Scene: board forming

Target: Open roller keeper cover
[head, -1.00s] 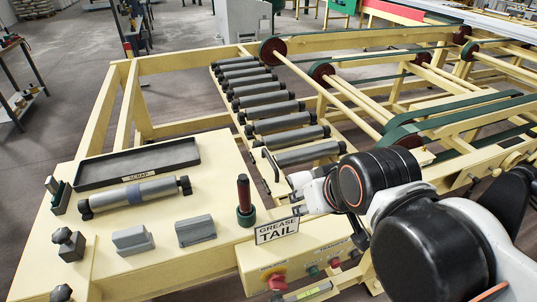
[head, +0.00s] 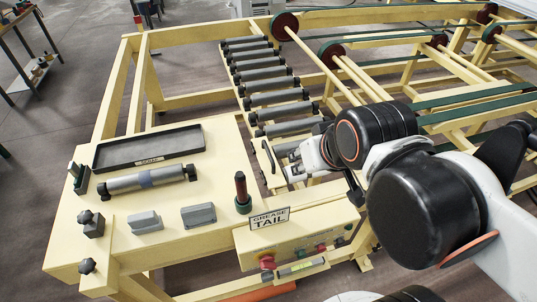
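A row of grey rollers (head: 273,97) lies in a cream frame, running from the back toward my arm. A thin dark bent handle (head: 269,157) stands at the left of the near end of the row. It may belong to the roller keeper cover, but I cannot tell the cover's outline or whether it is open. My gripper (head: 300,170) is at the near end of the row, just right of the handle. My arm's wrist partly hides it, and its fingers are too small to tell open from shut. I cannot tell whether it touches anything.
A "GREASE TAIL" sign (head: 270,218) stands above a control panel with a red knob (head: 267,262). Rails and belts fill the right.

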